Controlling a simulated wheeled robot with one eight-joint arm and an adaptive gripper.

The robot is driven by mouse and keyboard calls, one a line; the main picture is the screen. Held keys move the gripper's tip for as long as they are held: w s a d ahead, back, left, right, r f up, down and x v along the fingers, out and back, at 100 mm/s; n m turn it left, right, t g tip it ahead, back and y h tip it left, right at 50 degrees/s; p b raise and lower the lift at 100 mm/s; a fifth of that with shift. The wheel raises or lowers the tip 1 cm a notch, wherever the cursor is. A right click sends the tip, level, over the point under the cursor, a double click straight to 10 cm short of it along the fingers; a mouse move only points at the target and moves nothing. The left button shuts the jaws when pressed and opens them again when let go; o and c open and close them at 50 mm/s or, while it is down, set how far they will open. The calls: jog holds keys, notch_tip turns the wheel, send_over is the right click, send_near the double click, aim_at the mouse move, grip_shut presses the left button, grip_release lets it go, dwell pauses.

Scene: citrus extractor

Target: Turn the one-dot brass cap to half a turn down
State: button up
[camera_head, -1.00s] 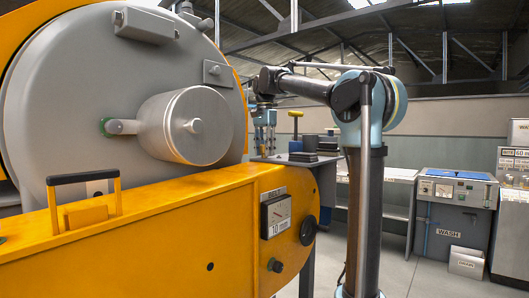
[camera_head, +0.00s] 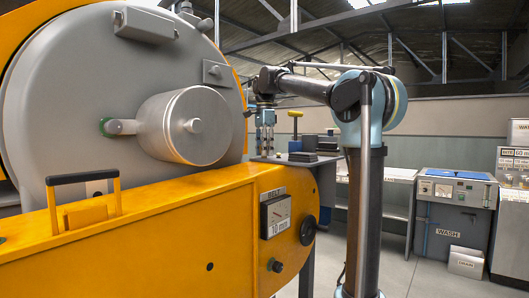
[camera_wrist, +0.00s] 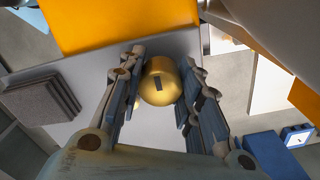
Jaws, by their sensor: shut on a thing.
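A brass cap (camera_wrist: 162,84) with a dark bar-shaped mark on its top sits between the fingers of my gripper (camera_wrist: 158,98) in the wrist view. My gripper is shut on it, one finger along each side. I cannot make out any dot on the cap. Part of a second brass piece (camera_wrist: 137,101) shows low beside the left finger, mostly hidden. In the head view my gripper (camera_head: 265,146) points down over the grey table behind the yellow machine, and the cap cannot be made out there.
The yellow machine housing (camera_head: 150,235) and its grey drum (camera_head: 185,125) fill the left. Dark flat pads (camera_wrist: 45,100) lie on the grey table left of my gripper in the wrist view. A blue box (camera_wrist: 272,155) is at lower right. A yellow-topped handle (camera_head: 295,124) stands right of my gripper.

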jog(key=o, duration=1)
jog(key=shift+w+f, duration=0.1)
jog(key=shift+o, duration=0.2)
notch_tip(320, 180, up, 12)
jog(key=shift+f, duration=0.1)
dwell(0.3)
